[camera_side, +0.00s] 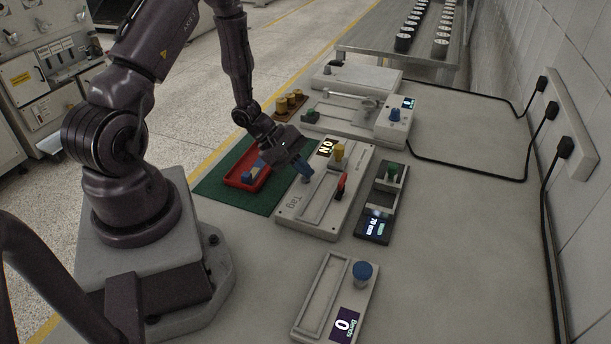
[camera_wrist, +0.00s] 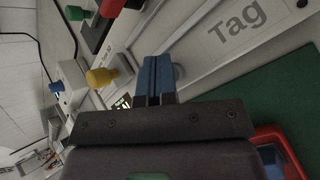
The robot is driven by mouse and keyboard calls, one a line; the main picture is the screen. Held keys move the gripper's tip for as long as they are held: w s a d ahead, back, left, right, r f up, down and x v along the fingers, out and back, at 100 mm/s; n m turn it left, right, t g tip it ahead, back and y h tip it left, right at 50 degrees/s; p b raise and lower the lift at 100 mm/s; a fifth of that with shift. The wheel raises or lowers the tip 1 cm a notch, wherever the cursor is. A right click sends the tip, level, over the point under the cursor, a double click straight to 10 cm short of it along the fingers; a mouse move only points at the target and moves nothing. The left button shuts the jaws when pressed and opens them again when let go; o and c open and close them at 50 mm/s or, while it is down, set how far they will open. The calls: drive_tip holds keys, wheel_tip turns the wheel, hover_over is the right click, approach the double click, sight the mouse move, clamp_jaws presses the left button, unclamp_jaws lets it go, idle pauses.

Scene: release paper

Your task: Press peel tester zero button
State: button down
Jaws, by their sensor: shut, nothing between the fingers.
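My gripper (camera_side: 303,173) has blue fingers, which are shut and empty. It hangs over the left edge of the white device marked "Tag" (camera_side: 285,216), and I cannot tell whether the tips touch it. In the wrist view the shut fingers (camera_wrist: 157,72) point toward that device, in front of a grey round part. A yellow knob (camera_side: 338,153) stands on the device and also shows left of the fingers in the wrist view (camera_wrist: 101,77). No label reads as peel tester or zero button. A back device (camera_side: 350,115) carries a blue knob (camera_side: 395,114) and a small display.
A red tray (camera_side: 236,181) lies on a green mat (camera_side: 268,204) beside the gripper. A dark device with a green knob (camera_side: 394,170) stands to the right. A front device marked "Bends" (camera_side: 302,325) has a blue button (camera_side: 362,271).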

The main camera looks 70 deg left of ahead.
sight(304, 179)
idle(0.5)
drive_tip(key=shift+r, duration=0.8)
drive_tip(key=shift+r, duration=2.55)
